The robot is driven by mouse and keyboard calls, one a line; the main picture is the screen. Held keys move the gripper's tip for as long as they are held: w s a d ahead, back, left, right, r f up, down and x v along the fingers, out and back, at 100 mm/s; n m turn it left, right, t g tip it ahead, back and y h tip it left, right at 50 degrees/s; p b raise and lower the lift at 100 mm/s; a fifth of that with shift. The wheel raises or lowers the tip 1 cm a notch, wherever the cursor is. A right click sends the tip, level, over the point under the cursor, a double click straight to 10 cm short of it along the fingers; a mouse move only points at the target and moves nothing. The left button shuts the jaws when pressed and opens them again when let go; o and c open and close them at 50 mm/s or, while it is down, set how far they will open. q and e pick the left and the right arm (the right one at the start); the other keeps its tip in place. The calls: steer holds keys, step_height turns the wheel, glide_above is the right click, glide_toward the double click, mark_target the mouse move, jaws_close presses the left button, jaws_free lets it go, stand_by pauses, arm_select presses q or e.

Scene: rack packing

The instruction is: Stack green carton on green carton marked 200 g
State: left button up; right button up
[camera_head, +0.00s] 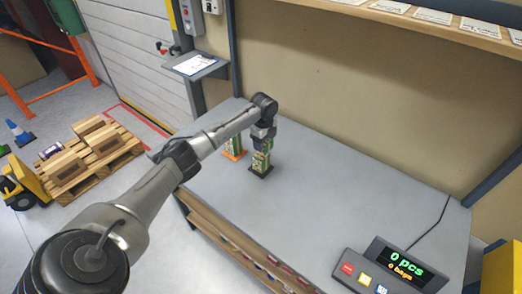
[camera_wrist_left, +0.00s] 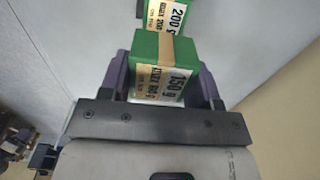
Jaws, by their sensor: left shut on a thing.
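My left gripper (camera_head: 262,145) points down at the table and is shut on a green carton (camera_head: 261,160). In the left wrist view this carton (camera_wrist_left: 158,82) sits between the purple fingers (camera_wrist_left: 163,88); its label reads 150 g. In the head view its lower end is at a dark pad; whether it touches the pad I cannot tell. The green carton marked 200 g (camera_wrist_left: 178,14) shows just beyond it in the left wrist view, partly cut off. In the head view it (camera_head: 235,145) stands at an orange pad, left of the held carton and partly behind my arm. My right gripper is not in view.
The grey table (camera_head: 330,185) is clear to the right of the cartons. A counter display (camera_head: 400,262) with buttons stands at its front right, and a shelf (camera_head: 440,28) runs above the back. A clipboard stand (camera_head: 195,65) is behind left. A pallet (camera_head: 90,155) lies on the floor.

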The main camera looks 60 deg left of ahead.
mark_target(261, 155)
arm_select(q)
steer(key=shift+s+a+f, duration=0.1)
steer(key=shift+a+f, duration=0.35)
steer(key=shift+a, duration=0.25)
steer(key=shift+f+b, duration=0.4)
steer(key=shift+f, duration=1.55)
steer(key=shift+f, duration=0.1)
steer(key=shift+f, duration=0.1)
steer(key=o, duration=1)
